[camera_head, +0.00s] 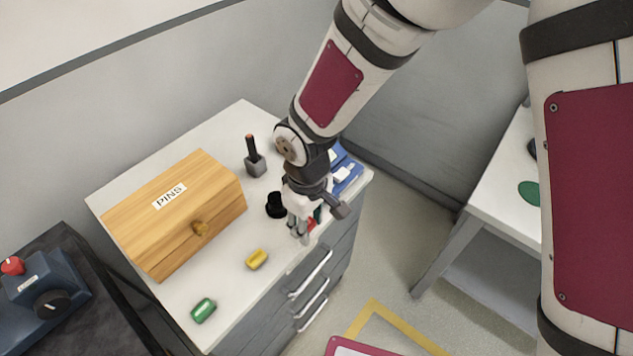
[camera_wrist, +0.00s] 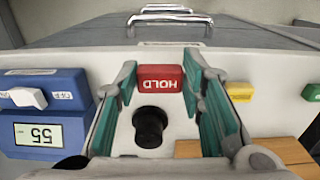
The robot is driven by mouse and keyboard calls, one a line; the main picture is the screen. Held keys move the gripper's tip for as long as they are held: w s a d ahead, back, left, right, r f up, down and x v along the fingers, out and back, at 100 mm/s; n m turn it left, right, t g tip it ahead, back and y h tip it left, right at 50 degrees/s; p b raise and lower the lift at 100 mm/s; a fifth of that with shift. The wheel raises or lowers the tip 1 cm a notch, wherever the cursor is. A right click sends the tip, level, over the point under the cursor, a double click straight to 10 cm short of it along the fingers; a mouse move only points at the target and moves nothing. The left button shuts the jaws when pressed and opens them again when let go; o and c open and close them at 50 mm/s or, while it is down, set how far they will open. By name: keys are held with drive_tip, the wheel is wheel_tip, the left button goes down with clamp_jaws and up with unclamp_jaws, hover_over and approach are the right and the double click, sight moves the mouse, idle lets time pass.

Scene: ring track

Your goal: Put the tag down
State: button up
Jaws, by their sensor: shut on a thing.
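The red tag (camera_wrist: 161,78), lettered HOLD, sits between my fingertips in the wrist view; its lettering appears upside down. My gripper (camera_head: 303,230) is shut on it, low over the front right part of the white cabinet top (camera_head: 235,290). In the head view only a bit of the red tag (camera_head: 311,224) shows behind the fingers. I cannot tell whether the tag touches the top. A yellow tag (camera_head: 257,259) and a green tag (camera_head: 203,310) lie apart on the same top, to the left of my gripper.
A black round piece (camera_head: 276,205) stands close beside my gripper. A grey holder (camera_head: 255,165) stands behind. A blue device (camera_wrist: 40,132) reading 55 is near the right edge. Bare top lies around the yellow and green tags.

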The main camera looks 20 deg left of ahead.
drive_tip(key=shift+w+a+f, duration=0.15)
drive_tip(key=shift+w+a, duration=0.6)
drive_tip(key=shift+w, duration=0.3)
drive_tip(key=shift+w+a+f, duration=0.15)
drive_tip(key=shift+w+f, duration=0.05)
drive_tip(key=shift+f+p, duration=0.35)
drive_tip(key=shift+f, duration=1.2)
drive_tip(key=shift+f, duration=0.1)
drive_tip(key=o, duration=0.9)
drive_tip(key=shift+o, duration=0.2)
wheel_tip(320, 180, up, 12)
drive_tip(key=shift+b, duration=0.35)
